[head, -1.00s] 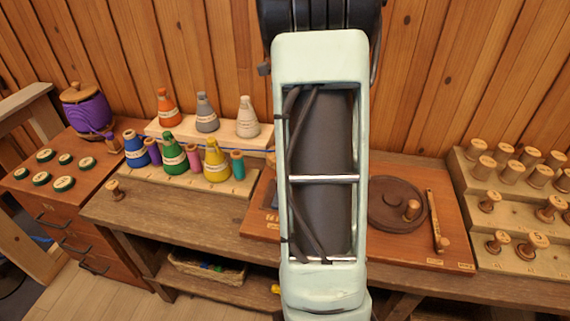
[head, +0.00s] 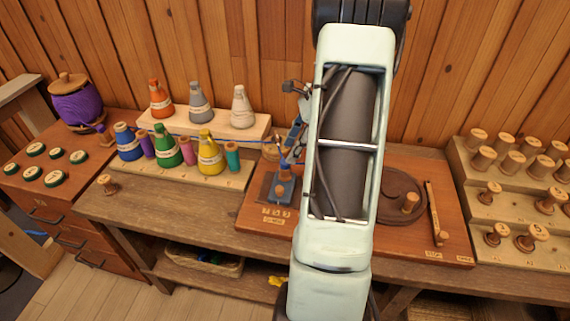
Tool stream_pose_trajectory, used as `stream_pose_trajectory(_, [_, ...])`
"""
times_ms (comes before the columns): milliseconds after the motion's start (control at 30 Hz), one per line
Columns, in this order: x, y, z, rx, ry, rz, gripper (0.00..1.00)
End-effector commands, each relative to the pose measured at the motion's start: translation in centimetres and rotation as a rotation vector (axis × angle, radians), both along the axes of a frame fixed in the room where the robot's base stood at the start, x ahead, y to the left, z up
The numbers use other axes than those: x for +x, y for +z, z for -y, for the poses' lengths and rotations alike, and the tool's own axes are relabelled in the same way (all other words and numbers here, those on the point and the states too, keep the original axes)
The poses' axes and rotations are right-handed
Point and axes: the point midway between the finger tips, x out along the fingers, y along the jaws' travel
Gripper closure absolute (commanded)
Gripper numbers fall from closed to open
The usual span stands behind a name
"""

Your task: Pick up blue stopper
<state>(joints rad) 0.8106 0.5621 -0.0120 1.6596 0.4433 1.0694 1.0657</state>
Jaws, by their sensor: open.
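A blue cone-shaped piece (head: 127,142) with a pale label stands at the left end of the front wooden rack; it is the plainest blue piece, and I cannot tell if it is the blue stopper. A blue-grey block (head: 281,190) with a small wooden knob stands on the reddish board left of my arm. My gripper (head: 297,122) shows only in part in the head view, beside the left edge of my arm link and above that block. It is open. Most of it is hidden behind my arm, and no piece is visible in it.
Green (head: 167,149) and yellow (head: 210,153) cones stand on the front rack. Orange, grey and white cones stand behind. A brown round plate (head: 398,196) lies right of my arm. Wooden spools fill the stepped rack (head: 484,222) at right. The bench's front left is mostly clear.

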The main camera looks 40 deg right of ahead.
Motion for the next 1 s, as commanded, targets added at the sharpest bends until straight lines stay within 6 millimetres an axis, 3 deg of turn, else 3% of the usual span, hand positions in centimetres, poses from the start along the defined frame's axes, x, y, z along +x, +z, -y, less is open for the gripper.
stream_pose_trajectory(300, [1.0,-4.2,-0.9,0.001,0.000,-0.002,0.57])
stream_pose_trajectory(567, [1.1,-4.5,-1.0,0.001,-0.001,-0.001,0.57])
stream_pose_trajectory(867, [1.1,-4.5,-1.0,0.001,-0.001,-0.001,0.87])
stream_pose_trajectory(1000, [1.1,-4.5,-1.0,0.000,0.000,0.000,0.88])
